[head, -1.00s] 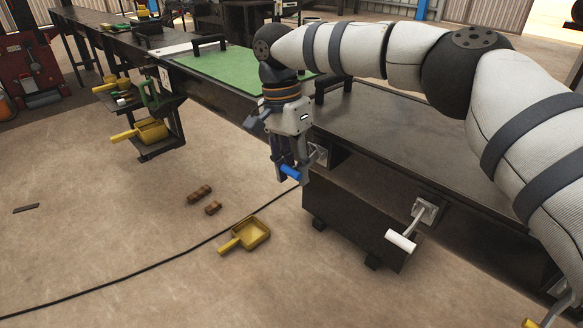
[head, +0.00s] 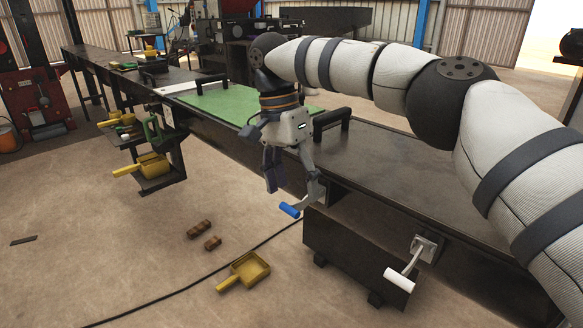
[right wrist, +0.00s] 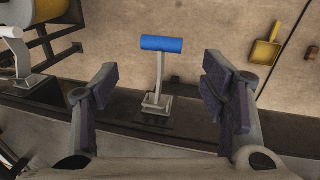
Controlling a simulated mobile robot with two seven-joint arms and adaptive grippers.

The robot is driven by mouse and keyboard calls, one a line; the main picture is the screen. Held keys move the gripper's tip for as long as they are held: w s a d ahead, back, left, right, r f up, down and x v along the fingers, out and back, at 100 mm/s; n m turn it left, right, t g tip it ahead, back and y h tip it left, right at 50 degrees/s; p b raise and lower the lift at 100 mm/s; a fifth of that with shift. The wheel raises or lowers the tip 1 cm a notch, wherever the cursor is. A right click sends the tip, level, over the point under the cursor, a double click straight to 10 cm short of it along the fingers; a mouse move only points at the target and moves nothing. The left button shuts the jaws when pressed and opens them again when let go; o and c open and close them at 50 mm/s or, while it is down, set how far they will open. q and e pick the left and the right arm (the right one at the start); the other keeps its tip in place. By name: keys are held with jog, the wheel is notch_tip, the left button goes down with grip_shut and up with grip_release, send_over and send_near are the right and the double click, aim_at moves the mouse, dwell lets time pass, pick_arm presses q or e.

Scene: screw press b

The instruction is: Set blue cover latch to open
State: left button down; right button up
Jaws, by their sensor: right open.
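The blue cover latch is a blue cylindrical grip (head: 290,210) on a grey arm at the front edge of the dark bench. In the right wrist view the blue grip (right wrist: 162,44) lies crosswise at the end of a straight arm from a square bracket (right wrist: 156,104). My right gripper (head: 293,187) is open and empty above the latch. In the right wrist view its two spread fingers (right wrist: 160,88) stand on either side of the latch arm, with clear gaps. The blue grip lies beyond the fingertips. My left gripper is not in view.
A similar latch with a white grip (head: 399,280) sits to the right on the bench front. A dark box (head: 350,257) stands below the bench. A green mat (head: 225,104) and black handles lie on top. A yellow dustpan (head: 250,268) lies on open floor.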

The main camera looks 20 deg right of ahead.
notch_tip(320, 180, up, 7)
jog(key=shift+w+a+f, duration=0.2)
jog(key=shift+w+a, duration=0.1)
jog(key=shift+w, duration=0.15)
dwell(0.4)
